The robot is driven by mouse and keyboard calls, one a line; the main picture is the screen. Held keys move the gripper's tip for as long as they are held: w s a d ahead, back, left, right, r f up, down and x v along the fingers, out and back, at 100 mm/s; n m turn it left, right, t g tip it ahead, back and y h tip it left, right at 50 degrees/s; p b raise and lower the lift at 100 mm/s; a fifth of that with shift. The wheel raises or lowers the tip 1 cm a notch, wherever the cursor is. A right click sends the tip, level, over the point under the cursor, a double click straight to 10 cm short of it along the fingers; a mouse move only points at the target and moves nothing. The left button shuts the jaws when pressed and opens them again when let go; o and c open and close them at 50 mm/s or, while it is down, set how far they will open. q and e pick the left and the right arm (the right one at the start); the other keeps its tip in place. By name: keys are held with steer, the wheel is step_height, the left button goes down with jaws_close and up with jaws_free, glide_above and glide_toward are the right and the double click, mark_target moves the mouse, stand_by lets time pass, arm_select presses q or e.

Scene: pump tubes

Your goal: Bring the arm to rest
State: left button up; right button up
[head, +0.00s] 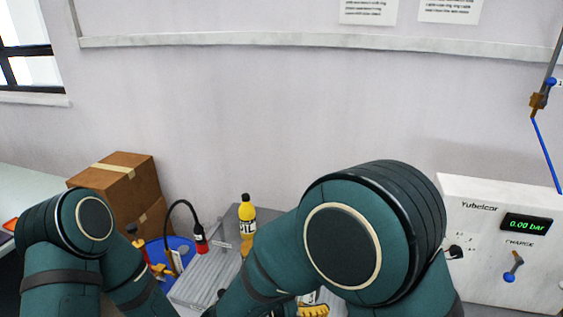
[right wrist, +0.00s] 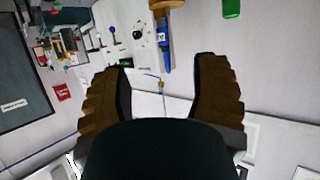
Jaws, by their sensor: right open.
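My right arm (head: 345,235) is bent in the lower middle of the head view, its teal joint high in front of the bench. My right gripper (right wrist: 160,74) shows in the right wrist view with its two brown ribbed fingers wide apart and nothing between them. In the head view only a small ribbed yellow-brown part of it (head: 313,310) shows at the bottom edge, mostly hidden by my arm. My left arm (head: 75,235) is bent at the lower left. My left gripper does not show.
A white panel (head: 470,275) reading 0.00 bar, with a blue-tipped lever (head: 512,268), stands right of my right arm. A blue bin (head: 183,248), a yellow bottle (head: 247,215) and cardboard boxes (head: 118,185) stand between and behind the arms. A blue-handled valve (head: 539,101) is at upper right.

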steer(key=w+d+f+n+y+b, duration=0.1)
steer(key=w+f+n+y, duration=0.15)
steer(key=f, duration=0.25)
steer(key=w+d+f+n+y, duration=0.1)
steer(key=d+f+y, duration=0.15)
steer(key=f, duration=0.25)
steer(key=w+f+n+y+b, duration=0.1)
steer(key=w+f+y, duration=0.15)
steer(key=f, duration=0.35)
steer(key=s+d+f+n+g+y+b, duration=0.1)
steer(key=s+f+n+g+y+b, duration=0.1)
steer(key=s+f+n+g+y, duration=0.2)
steer(key=s+f+g+y, duration=0.1)
steer(key=s+f+y, duration=0.2)
steer(key=s+f, duration=0.4)
steer(key=shift+s+d+n+g, duration=0.2)
steer(key=shift+s+n+g, duration=0.2)
steer(key=shift+s, duration=1.15)
